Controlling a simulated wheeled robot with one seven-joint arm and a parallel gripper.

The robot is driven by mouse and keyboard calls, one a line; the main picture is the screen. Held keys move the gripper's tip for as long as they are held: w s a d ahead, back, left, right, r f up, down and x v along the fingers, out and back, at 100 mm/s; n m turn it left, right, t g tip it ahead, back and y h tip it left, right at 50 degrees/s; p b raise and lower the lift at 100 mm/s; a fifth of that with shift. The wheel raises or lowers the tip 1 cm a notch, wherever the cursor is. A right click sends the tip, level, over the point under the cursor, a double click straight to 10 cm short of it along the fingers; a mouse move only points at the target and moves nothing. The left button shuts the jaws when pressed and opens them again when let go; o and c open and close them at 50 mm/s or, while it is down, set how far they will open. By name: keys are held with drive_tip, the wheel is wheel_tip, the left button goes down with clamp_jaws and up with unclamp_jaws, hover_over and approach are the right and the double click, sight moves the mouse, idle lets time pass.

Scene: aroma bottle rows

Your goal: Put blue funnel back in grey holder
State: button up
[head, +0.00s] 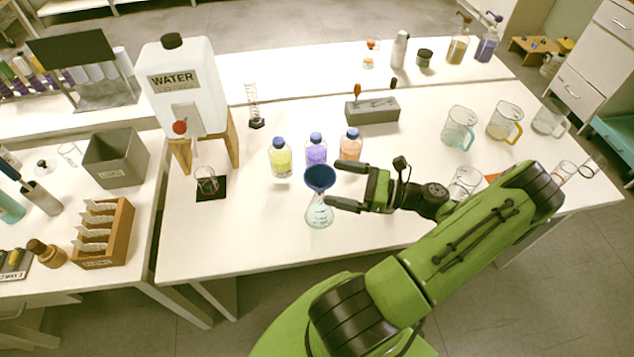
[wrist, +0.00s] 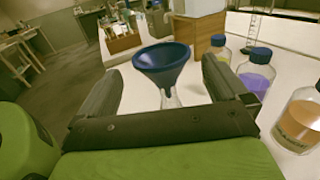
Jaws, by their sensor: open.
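The blue funnel (head: 320,177) sits in the mouth of a clear flask (head: 319,213) near the middle of the table. In the wrist view the funnel (wrist: 162,62) shows between my two fingers, with its wide rim up and the flask neck (wrist: 170,98) below it. My gripper (head: 334,184) is open, with its fingers beside the funnel; I cannot tell whether they touch it. The grey holder (head: 373,111) is a long block at the back of the table, right of the bottles. An orange-red topped tool and a dark-topped item stand in or at it.
Yellow (head: 280,158), purple (head: 316,150) and orange (head: 350,145) bottles stand in a row behind the flask. A water tank (head: 184,88) on a wooden stand is at the left. Pitchers (head: 459,128) stand at the right. The front left of the table is clear.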

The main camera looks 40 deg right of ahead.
sight(308, 175)
drive_tip(key=b+x, duration=0.1)
drive_tip(key=x, duration=0.6)
drive_tip(key=shift+w+r, duration=0.15)
drive_tip(key=shift+d, duration=0.1)
drive_tip(key=c, duration=1)
drive_tip(key=shift+r, duration=0.15)
drive_tip(key=shift+c, duration=0.2)
